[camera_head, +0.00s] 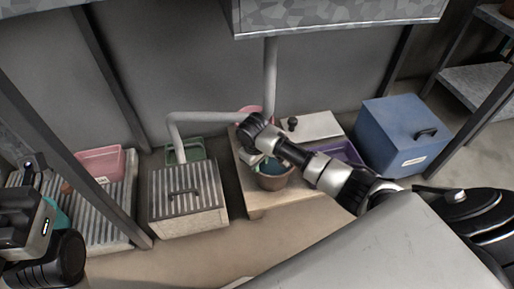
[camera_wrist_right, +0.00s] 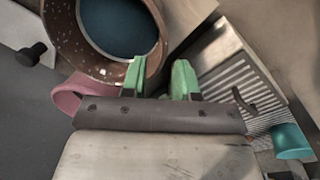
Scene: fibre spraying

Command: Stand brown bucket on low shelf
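The brown bucket (camera_head: 273,181) stands upright on a low wooden stand (camera_head: 256,204) in the head view, with a blue-teal inside. Its rim and inside also fill the upper left of the right wrist view (camera_wrist_right: 68,40). My right gripper (camera_head: 262,160) is over the bucket's rim. In the right wrist view its green fingers (camera_wrist_right: 159,76) are apart, with the rim's edge at the left finger; firm contact is not clear. My left gripper (camera_head: 38,180) is at the left edge, its fingers unclear. A low slatted platform (camera_head: 108,232) lies at left; I cannot tell which surface is the low shelf.
A pink bin (camera_head: 100,163) and a teal item (camera_head: 60,217) are on the platform. A ridged-lid box (camera_head: 187,218), green bin (camera_head: 196,151), purple tray (camera_head: 346,152) and blue box (camera_head: 395,140) stand around. Posts and a grey pipe (camera_head: 205,118) are obstacles.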

